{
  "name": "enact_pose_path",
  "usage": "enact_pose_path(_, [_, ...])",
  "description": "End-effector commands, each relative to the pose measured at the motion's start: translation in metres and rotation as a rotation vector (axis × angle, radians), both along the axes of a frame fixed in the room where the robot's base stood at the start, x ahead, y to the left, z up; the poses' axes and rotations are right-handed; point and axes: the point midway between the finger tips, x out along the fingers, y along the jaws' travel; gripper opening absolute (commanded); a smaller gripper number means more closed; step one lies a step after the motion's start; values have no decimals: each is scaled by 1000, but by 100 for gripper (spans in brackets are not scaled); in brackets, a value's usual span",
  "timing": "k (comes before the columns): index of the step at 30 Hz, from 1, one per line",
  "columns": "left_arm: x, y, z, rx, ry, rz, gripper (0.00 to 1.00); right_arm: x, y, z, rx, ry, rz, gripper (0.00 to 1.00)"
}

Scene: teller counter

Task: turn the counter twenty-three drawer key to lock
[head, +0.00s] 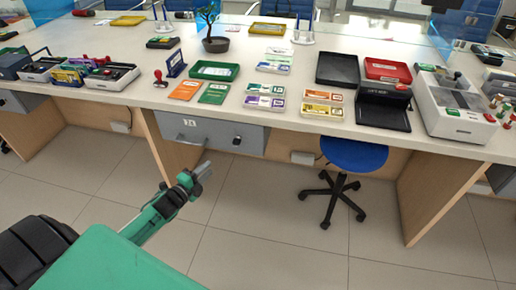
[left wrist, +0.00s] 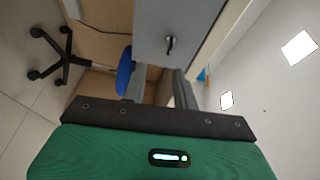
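A grey drawer (head: 210,133) is mounted under the counter, with a small pale label on its front that is too small to read. A dark key (head: 237,141) sticks out near the right end of its front. In the left wrist view the key (left wrist: 170,43) stands out from the grey drawer front (left wrist: 190,20), ahead of the fingers. My left gripper (head: 204,170) is below and left of the key in the head view, apart from it. In the wrist view its two fingers (left wrist: 159,88) are spread with nothing between them. My right gripper is not in view.
The counter top (head: 225,98) carries trays, stamps, card stacks and a potted plant (head: 212,30). A blue stool (head: 352,154) stands under the counter to the right. Wooden side panels (head: 175,150) flank the knee space. The floor before the drawer is clear.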

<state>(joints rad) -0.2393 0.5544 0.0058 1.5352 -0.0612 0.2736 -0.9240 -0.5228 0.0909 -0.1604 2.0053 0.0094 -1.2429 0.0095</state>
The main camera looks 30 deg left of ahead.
Motion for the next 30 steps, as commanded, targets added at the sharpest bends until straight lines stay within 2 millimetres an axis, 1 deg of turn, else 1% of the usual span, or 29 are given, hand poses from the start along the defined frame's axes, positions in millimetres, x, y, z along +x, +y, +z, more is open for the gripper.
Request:
enact_pose_path(3, [5,-2,15,41,-44,-23,29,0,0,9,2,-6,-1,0])
enact_pose_path(4, [6,-3,17,44,-48,-25,29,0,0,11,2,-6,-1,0])
enact_pose_path(7, [12,-4,19,47,-53,-26,29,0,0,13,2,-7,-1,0])
enact_pose_path(10, [23,-5,19,45,-52,-25,29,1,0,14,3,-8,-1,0])
enact_pose_path(24, [95,-16,18,44,-50,-24,29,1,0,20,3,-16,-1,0])
enact_pose_path(30, [121,-21,17,42,-49,-24,29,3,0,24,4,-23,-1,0])
